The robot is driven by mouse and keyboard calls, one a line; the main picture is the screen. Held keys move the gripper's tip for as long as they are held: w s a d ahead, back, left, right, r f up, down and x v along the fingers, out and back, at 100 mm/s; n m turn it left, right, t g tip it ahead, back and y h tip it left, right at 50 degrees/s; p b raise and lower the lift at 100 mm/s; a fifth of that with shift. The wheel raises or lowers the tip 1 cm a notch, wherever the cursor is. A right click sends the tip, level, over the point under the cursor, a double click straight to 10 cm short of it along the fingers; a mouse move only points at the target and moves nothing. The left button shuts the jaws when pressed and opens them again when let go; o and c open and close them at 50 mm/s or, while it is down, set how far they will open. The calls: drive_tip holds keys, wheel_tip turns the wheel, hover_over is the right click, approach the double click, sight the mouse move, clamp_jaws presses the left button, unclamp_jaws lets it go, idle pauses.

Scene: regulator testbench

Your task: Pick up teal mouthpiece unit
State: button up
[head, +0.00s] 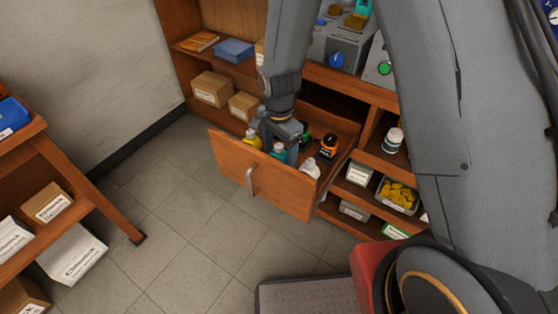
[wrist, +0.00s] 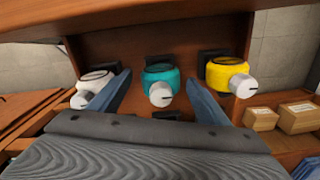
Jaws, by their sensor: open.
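The teal mouthpiece unit (wrist: 160,84) has a dark ring on top and a pale round outlet. It sits in the open wooden drawer, between a white unit and a yellow unit. In the head view the teal unit (head: 278,152) shows partly under my gripper. My gripper (wrist: 163,92) is open, with one finger on each side of the teal unit in the wrist view. I cannot tell whether either finger touches it. In the head view my gripper (head: 277,132) points down into the drawer.
The white unit (wrist: 94,88) and yellow unit (wrist: 229,76) stand close outside the fingers. The drawer front (head: 250,178) stands out from the cabinet. An orange-and-black unit (head: 328,147) is also in the drawer. Shelves with boxes (head: 212,88) lie behind. The tiled floor in front is clear.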

drive_tip(key=shift+f, duration=0.65)
drive_tip(key=c, duration=1.2)
drive_tip(key=shift+r, duration=0.1)
drive_tip(key=shift+c, duration=0.2)
